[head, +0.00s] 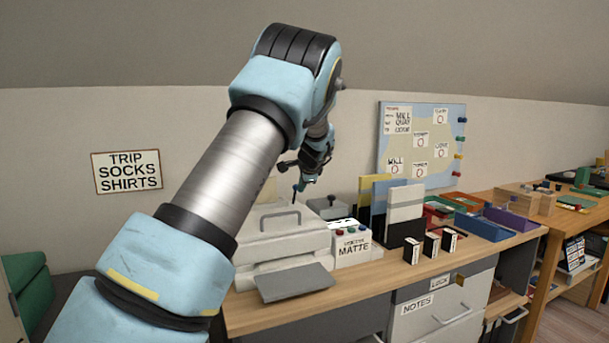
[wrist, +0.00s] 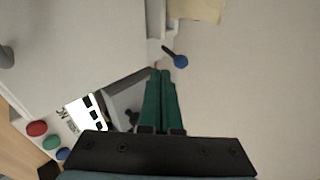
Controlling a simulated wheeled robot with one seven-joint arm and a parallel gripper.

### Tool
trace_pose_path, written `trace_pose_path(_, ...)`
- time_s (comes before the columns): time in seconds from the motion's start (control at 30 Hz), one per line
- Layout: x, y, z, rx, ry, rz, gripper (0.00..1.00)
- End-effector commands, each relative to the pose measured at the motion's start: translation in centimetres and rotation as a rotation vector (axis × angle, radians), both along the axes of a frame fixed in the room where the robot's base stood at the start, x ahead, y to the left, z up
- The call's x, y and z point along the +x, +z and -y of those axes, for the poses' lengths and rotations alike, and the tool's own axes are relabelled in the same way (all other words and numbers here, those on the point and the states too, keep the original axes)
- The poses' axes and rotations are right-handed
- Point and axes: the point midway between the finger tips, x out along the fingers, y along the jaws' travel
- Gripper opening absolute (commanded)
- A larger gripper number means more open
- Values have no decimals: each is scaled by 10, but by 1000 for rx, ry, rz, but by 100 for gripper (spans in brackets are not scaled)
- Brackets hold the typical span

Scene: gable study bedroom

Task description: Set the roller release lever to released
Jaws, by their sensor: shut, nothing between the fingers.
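A short dark lever with a blue knob (wrist: 180,61), which looks like the roller release lever, shows in the wrist view beside the pale machine. I cannot read its setting. My gripper (wrist: 161,72) is shut and empty. Its green fingertips are close to the knob, a little left of and below it, with a gap visible.
A white box marked MATTE (head: 352,249) with coloured buttons (wrist: 37,128) stands beside the machine. Upright panels (head: 405,203), small black boxes (head: 431,244) and coloured trays (head: 480,222) crowd the counter (head: 330,296) to the right. The sloped wall is close behind.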

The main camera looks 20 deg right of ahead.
Motion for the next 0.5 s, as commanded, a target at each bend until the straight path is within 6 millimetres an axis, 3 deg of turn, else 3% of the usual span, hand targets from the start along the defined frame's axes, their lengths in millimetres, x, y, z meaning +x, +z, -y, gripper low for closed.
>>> trace_pose_path(0.2, 33, -6, 0, 0, 1, 0, 0)
trace_pose_path(0.5, 46, -9, 2, 0, -1, 0, 0)
